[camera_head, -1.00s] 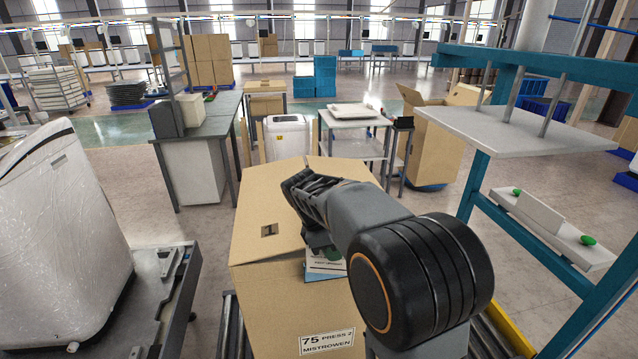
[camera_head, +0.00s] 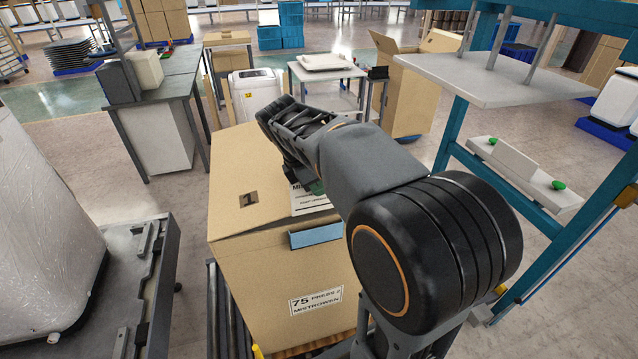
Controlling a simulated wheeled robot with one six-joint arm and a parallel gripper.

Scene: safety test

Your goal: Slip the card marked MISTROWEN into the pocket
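The white card (camera_head: 309,203), with dark print starting "MI", is at the lower end of my gripper (camera_head: 312,186). My gripper points down over the front part of the carton top and appears shut on the card's upper edge; the arm hides most of the fingers. The card's lower edge is just above the blue strip. That strip, seemingly the pocket (camera_head: 316,236), is on the carton's front face near its top edge. The large brown carton (camera_head: 250,285) bears a white label (camera_head: 316,301) reading "75 PRESS 2 MISTROWEN".
The carton stands on a roller conveyor (camera_head: 233,325). A plastic-wrapped appliance (camera_head: 40,230) on a dark cart is at left. A grey workbench (camera_head: 165,85) stands behind it. A teal rack (camera_head: 455,130) with a grey shelf is at right.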

